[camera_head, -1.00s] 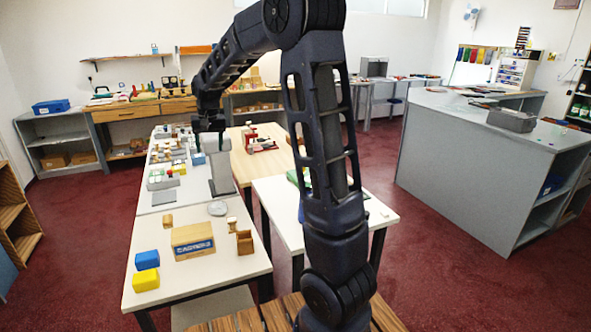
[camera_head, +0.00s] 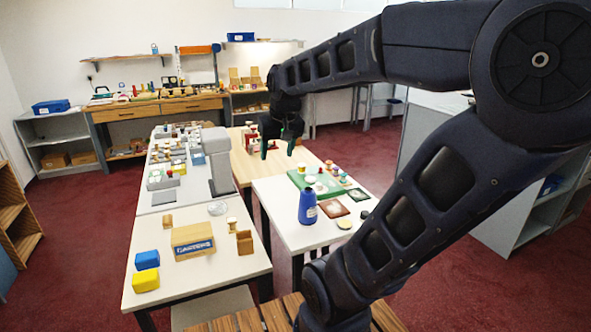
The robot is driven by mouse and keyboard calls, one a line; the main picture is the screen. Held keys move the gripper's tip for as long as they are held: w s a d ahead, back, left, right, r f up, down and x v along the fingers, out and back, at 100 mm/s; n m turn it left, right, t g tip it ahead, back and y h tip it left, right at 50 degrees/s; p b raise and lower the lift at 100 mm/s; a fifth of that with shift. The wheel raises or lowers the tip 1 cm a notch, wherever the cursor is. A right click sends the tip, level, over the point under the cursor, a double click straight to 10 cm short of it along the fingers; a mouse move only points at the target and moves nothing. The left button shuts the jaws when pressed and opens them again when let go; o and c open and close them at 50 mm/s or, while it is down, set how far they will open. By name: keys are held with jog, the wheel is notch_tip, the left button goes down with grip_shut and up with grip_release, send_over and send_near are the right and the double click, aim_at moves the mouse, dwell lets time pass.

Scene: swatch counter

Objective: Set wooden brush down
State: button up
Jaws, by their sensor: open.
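My gripper (camera_head: 277,150) hangs pointing down over the wooden-topped table (camera_head: 240,165), near the green mat's far edge. Its two fingers are apart and I see nothing held between them. I cannot make out a wooden brush for certain. A small upright wooden piece with a pale top (camera_head: 232,225) stands on the front white table, between the cardboard box (camera_head: 193,242) and a small open wooden box (camera_head: 245,243); it is too small to identify. My arm covers the right part of the view.
A blue bottle (camera_head: 307,207) stands on the right white table, beside a green mat (camera_head: 316,193) with several small items. Blue (camera_head: 147,260) and yellow (camera_head: 145,281) blocks sit at the front left. A grey column-like device (camera_head: 219,165) stands left of my gripper.

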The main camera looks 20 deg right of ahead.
jog(key=s+d+f, duration=0.2)
jog(key=s, duration=0.5)
jog(key=shift+s+f+t, duration=0.3)
jog(key=shift+s+f, duration=0.1)
